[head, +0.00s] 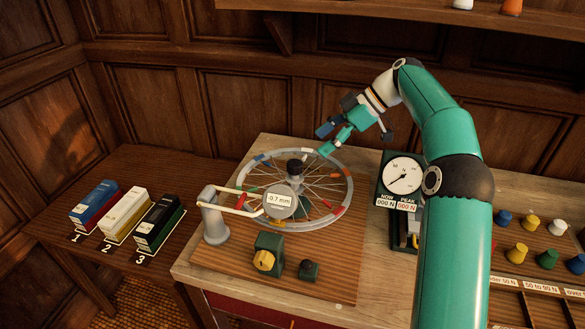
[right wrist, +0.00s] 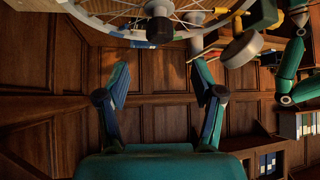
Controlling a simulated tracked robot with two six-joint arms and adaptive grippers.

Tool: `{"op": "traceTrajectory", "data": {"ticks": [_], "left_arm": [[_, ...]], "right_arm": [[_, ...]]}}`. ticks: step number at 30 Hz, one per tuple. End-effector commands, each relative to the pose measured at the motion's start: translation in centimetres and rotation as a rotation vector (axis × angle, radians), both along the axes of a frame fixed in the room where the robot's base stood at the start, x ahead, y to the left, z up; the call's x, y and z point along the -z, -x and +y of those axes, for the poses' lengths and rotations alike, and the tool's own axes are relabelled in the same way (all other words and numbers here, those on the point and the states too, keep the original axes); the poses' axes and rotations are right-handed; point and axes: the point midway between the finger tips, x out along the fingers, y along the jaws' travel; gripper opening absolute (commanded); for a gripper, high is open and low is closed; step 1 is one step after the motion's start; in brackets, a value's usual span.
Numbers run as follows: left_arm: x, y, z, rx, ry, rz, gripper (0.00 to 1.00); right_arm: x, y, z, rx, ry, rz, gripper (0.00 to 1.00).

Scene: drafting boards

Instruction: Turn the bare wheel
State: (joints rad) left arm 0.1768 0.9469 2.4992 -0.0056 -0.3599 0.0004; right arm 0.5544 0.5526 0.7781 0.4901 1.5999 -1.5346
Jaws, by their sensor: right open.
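The bare wheel (head: 340,211) lies flat over the wooden board, its spokes and grey rim showing, with coloured bands around the rim. A dark cap (head: 295,166) tops its hub. My right gripper (head: 325,141) is open and empty at the wheel's far rim, slightly above it in the head view. In the right wrist view, its two blue-padded fingers (right wrist: 165,90) stand wide apart, with the rim (right wrist: 120,36) beyond them; I cannot tell whether they touch it. My left gripper is not in view.
A round gauge (head: 279,203) reading -0.7 mm sits on a grey arm at the wheel's near side. A green block with a yellow knob (head: 264,260) stands in front. A force dial (head: 402,173) is right. Three numbered boxes (head: 124,213) stand left. Coloured pegs (head: 517,253) are far right.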

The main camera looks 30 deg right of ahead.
Motion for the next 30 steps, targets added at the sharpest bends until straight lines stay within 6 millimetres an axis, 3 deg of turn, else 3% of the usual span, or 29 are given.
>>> {"op": "traceTrajectory", "data": {"ticks": [6,15,28,30], "left_arm": [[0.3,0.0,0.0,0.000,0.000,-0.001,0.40],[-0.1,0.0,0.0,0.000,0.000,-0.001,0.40],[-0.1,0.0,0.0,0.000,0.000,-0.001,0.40],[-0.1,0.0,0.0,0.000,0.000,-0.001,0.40]], "right_arm": [[3.5,-1.8,2.9,-0.002,-0.002,0.005,0.67],[6.5,-3.6,5.4,0.001,-0.002,0.002,0.67],[7.2,-4.0,5.8,0.001,0.000,0.002,0.67],[7.2,-4.0,5.8,0.001,0.000,0.002,0.56]]}}
